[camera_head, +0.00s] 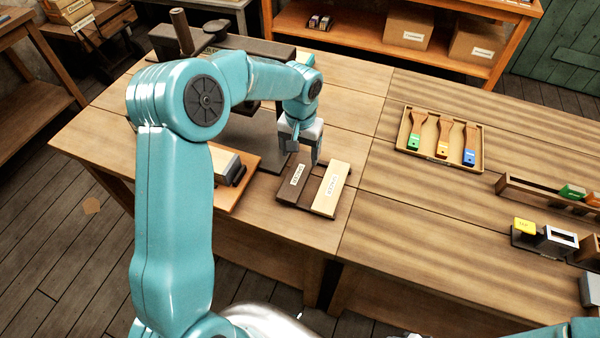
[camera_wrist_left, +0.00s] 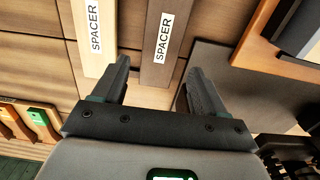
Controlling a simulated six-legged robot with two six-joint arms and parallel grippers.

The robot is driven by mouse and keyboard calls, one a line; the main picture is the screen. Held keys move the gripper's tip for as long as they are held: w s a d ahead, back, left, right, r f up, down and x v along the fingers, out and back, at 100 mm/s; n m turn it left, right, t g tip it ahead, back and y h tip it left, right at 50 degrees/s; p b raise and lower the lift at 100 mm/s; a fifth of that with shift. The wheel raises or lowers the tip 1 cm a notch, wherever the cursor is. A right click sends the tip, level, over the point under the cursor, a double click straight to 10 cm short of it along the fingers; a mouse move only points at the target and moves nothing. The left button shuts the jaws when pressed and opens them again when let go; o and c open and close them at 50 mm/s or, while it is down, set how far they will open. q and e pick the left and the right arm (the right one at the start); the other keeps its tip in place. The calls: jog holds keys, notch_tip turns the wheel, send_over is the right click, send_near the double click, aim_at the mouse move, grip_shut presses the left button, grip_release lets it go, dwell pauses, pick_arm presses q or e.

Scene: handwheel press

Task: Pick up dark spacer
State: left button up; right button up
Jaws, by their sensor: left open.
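The dark spacer (camera_head: 293,189), a flat dark brown block with a white SPACER label, lies on the workbench beside the light wood spacer (camera_head: 330,196). My left gripper (camera_head: 303,154) is open just above the far end of the dark spacer, in the head view. In the left wrist view, the dark spacer (camera_wrist_left: 158,65) runs between the two open fingers (camera_wrist_left: 157,85), and the light spacer (camera_wrist_left: 99,55) lies left of it. The jaws hold nothing. Whether a finger touches the dark spacer I cannot tell. My right gripper is not in view.
A wooden board with a metal block (camera_head: 225,165) sits left of the spacers. The press (camera_head: 240,48) stands behind, partly hidden by my left arm. A tray (camera_head: 468,168) with colour-tagged tools is to the right. The bench between the spacers and tray is clear.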

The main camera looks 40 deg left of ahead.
aim_at(299, 171)
pick_arm(q)
jog(key=shift+s+f, duration=0.15)
jog(key=shift+f, duration=0.25)
jog(key=shift+s+a+f, duration=0.1)
jog(key=shift+s, duration=0.15)
jog(key=f, duration=0.1)
jog(key=f+p, duration=0.1)
jog(key=f, duration=0.3)
jog(key=shift+w+p, duration=0.3)
jog(key=shift+p, duration=0.1)
jog(key=shift+s+f, duration=0.1)
jog(key=shift+f, duration=0.05)
jog(key=shift+s, duration=0.2)
jog(key=shift+w, duration=0.2)
jog(key=c, duration=0.9)
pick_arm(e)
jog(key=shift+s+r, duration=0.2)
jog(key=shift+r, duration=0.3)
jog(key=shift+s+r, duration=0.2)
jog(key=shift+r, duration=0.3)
pick_arm(q)
jog(key=shift+s, duration=0.1)
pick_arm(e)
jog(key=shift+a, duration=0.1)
